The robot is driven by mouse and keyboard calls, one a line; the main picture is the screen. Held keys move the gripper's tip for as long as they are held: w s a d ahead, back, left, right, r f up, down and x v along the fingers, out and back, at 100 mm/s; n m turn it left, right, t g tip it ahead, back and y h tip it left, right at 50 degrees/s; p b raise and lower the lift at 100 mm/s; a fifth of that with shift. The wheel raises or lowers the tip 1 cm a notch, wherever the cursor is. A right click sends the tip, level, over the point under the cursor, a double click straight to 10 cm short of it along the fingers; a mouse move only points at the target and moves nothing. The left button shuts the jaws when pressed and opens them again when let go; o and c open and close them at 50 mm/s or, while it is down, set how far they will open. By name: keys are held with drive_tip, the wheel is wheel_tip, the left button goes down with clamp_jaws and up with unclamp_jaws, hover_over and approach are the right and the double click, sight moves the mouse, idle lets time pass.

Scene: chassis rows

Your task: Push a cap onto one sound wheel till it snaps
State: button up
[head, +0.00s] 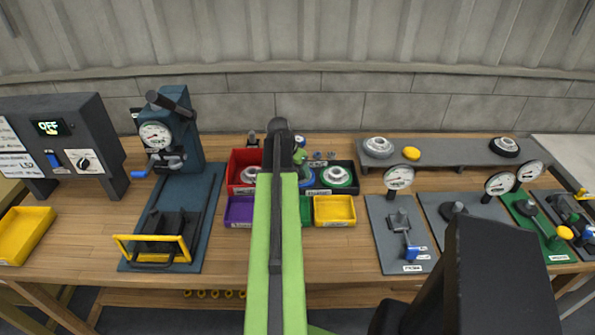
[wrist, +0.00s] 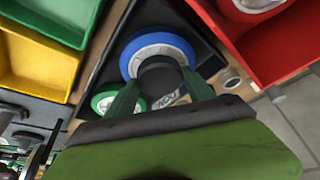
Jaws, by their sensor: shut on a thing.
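In the wrist view my gripper (wrist: 158,80) has its two green fingers shut on a dark round cap (wrist: 161,74). The cap is in front of the lower middle of a blue-rimmed wheel (wrist: 152,51). I cannot tell if they touch. The wheel lies in a black tray (wrist: 112,62), with a green-rimmed wheel (wrist: 104,102) beside it. In the head view the green-rimmed wheel (head: 337,177) is plain at the tray's right, while my arm hides part of the blue-rimmed wheel and most of my gripper. Another wheel (head: 249,175) lies in the red bin (head: 237,160).
Purple (head: 238,212), green (head: 306,211) and yellow (head: 334,222) bins stand in front of the tray. A press (head: 172,135) stands left, dial gauges (head: 399,177) right. A grey shelf (head: 445,150) behind holds wheels and a yellow piece. Bare wood lies before the bins.

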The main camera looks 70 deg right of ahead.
drive_tip(key=o, duration=1.4)
drive_tip(key=shift+r, duration=0.2)
drive_tip(key=p+v, duration=1.6)
drive_tip(key=v, duration=0.1)
drive_tip(key=shift+w+a+f, duration=0.1)
drive_tip(key=shift+w+a, duration=0.05)
